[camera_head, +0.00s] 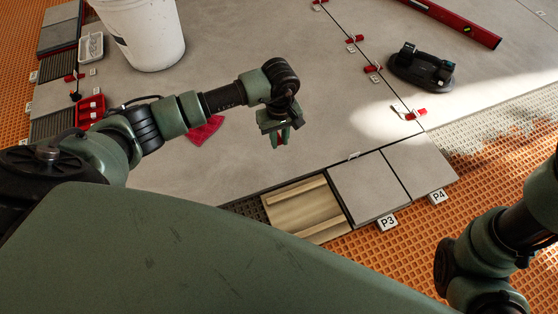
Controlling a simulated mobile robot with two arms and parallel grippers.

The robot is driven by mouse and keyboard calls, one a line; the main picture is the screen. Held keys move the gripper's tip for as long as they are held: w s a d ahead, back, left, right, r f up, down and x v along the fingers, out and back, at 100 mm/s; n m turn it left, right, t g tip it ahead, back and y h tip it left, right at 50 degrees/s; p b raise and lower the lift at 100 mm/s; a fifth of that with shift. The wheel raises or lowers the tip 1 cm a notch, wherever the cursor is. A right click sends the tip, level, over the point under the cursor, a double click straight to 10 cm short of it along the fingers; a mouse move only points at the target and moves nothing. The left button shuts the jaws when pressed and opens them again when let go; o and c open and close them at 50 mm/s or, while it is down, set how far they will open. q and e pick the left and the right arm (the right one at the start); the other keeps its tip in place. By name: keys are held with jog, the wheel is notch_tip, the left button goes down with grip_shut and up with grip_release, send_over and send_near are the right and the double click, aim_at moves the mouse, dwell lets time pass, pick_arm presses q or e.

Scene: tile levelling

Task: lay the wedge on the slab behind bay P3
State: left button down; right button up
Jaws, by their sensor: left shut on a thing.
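My left gripper (282,140) is shut on a small red wedge (281,138), which is mostly hidden between the fingers. It hangs above the big grey slab (240,165), left of and behind bay P3. The P3 label (387,222) stands at the front edge of a square grey tile (365,188). A small pale clip (353,156) sits at the joint between this tile and the slab behind. My right arm enters at the lower right, with its gripper out of view.
Several red wedges sit in clips along the slab joint, one red wedge (409,113) nearest. A black suction lifter (421,68), red level (455,20), white bucket (143,32), red tray (90,111) and red cloth (206,130) lie around. A wooden-railed bay (303,209) is left of P3.

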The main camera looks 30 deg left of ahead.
pick_arm(q)
jog(key=b, duration=0.3)
send_over(280, 163)
notch_tip(280, 163, down, 6)
jog(key=shift+a+f, duration=0.1)
jog(key=shift+f, duration=0.1)
jog(key=shift+f+b, duration=1.2)
jog(key=shift+f, duration=0.9)
jog(key=shift+f, duration=0.15)
jog(key=c, duration=1.3)
grip_release()
jog(key=shift+s, duration=0.1)
